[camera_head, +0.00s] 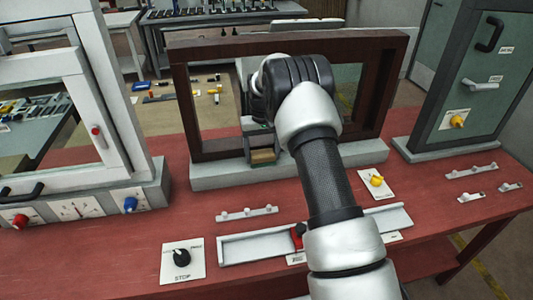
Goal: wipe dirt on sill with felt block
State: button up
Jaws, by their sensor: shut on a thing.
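The brown window frame (290,42) stands upright on a pale grey base (222,178) in the middle of the red bench. Its lower rail, the sill (218,150), is partly hidden behind my arm. My gripper (262,145) points down at the front of the sill, left of the frame's middle. It is shut on a small tan block, apparently the felt block (263,156). The block is at the sill; whether it touches it I cannot tell. I cannot make out any dirt; part of the sill is covered by my gripper and arm.
A white-framed window unit (110,90) stands at left and a green cabinet (470,80) at right. A grey tray (250,248), a STOP dial (182,258) and a yellow knob (377,181) are on the red bench (140,240) in front. Its left front is mostly clear.

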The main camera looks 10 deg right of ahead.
jog(key=shift+s+a+f, duration=0.2)
jog(key=shift+a+f, duration=0.05)
jog(key=shift+f, duration=0.05)
jog(key=shift+w+d+r+p, duration=0.1)
jog(key=shift+r+p, duration=0.7)
jog(key=shift+r, duration=0.8)
jog(key=shift+w+r+p, duration=0.1)
jog(key=shift+r+p, duration=0.7)
jog(key=shift+r, duration=0.75)
jog(key=shift+r+p, duration=0.3)
jog(key=shift+r, duration=0.15)
jog(key=shift+r+p, duration=0.55)
jog(key=shift+r, duration=0.55)
jog(key=shift+s, duration=0.1)
